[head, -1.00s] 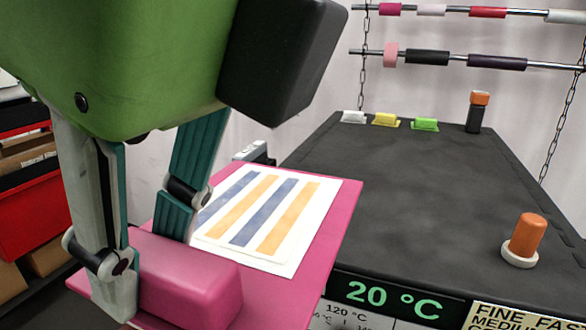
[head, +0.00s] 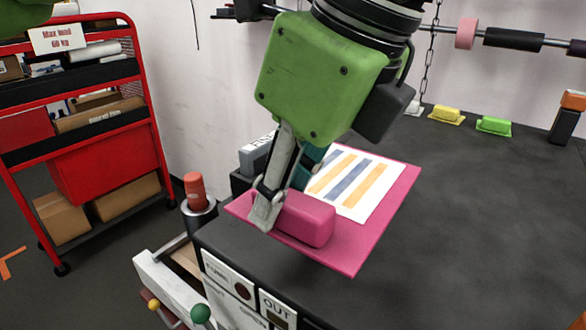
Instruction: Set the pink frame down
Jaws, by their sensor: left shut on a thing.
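The pink frame (head: 378,225) is a flat magenta board with a raised pink block (head: 308,222) as its handle. A white sheet with blue and orange stripes (head: 352,183) lies on it. My left gripper (head: 281,205) is shut on the block, with its near finger on the block's left end and the other finger partly hidden behind. The board is over the left part of the black table (head: 470,225), roughly level. I cannot tell whether it touches the tabletop. My right gripper is not in view.
Yellow (head: 446,114) and green (head: 493,124) blocks sit along the table's back. An orange-topped black post (head: 568,118) stands at the right. An orange-red knob (head: 196,190) rises beside the table's left corner. A red shelf cart (head: 95,180) stands left. The table's middle is clear.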

